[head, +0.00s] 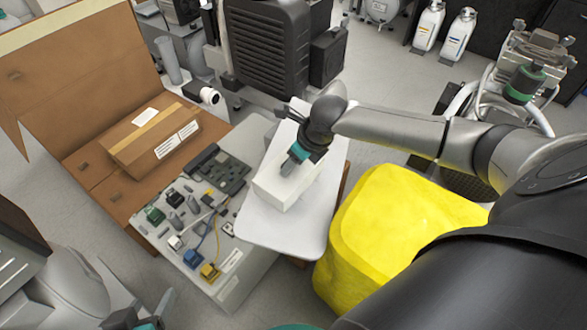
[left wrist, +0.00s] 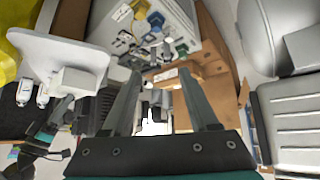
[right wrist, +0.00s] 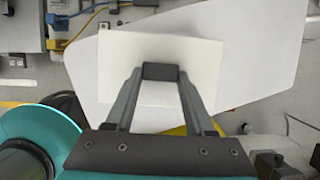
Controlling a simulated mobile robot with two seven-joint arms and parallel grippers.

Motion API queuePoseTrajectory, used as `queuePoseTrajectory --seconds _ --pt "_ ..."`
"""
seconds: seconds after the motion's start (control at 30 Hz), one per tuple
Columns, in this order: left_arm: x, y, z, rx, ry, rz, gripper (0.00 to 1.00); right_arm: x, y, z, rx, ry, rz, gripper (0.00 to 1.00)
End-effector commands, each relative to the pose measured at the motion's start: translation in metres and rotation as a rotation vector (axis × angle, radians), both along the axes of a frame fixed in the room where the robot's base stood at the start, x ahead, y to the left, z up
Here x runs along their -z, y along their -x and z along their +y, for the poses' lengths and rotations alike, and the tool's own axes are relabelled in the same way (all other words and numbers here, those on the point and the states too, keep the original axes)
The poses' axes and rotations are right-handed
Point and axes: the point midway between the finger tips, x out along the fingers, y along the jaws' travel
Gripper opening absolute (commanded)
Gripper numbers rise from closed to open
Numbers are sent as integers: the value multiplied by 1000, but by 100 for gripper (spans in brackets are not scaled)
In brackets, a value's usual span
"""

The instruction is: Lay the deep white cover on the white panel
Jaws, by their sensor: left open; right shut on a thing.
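The deep white cover (head: 287,187) is a box-like white piece over the middle of the white panel (head: 270,226). My right gripper (head: 291,163) comes from above and is shut on the cover; in the right wrist view its fingers (right wrist: 160,75) reach onto the cover (right wrist: 196,58), with the panel (right wrist: 235,50) behind it. Whether the cover touches the panel is hard to tell. My left gripper (left wrist: 161,95) is open and empty, away from both; the left wrist view shows the panel (left wrist: 45,50) and cover (left wrist: 80,82) at left.
A grey tray of electrical parts (head: 235,285) lies left of the panel. A taped carton (head: 153,143) sits in an open cardboard box (head: 95,60) further left. A yellow lumpy object (head: 385,225) stands close right of the panel. A dark finned machine (head: 265,50) stands behind.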

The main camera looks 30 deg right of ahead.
Motion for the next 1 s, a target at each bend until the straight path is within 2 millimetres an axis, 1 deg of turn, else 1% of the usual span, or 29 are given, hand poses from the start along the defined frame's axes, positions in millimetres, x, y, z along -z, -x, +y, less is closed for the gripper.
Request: queuePoseTrajectory --seconds 0.03,0.1,0.3,0.67,0.8,0.83,1.0 --pt "3 -2 -5 6 14 -29 60 6 0 0 1 -1 -2 0" --pt "3 -6 -11 14 36 -72 60 11 0 0 1 -1 -2 0" --pt "1 -14 -22 24 78 -157 60 20 0 0 1 -1 -2 0" --pt "-2 -15 -24 27 89 -178 60 21 0 0 0 -1 -2 0" --pt "-2 -16 -26 27 95 -192 60 25 0 0 0 0 -1 0" --pt "-2 -16 -26 27 97 -193 60 25 0 0 0 0 0 57" --pt "-2 -16 -26 27 96 -191 60 24 0 0 0 -1 -1 76"
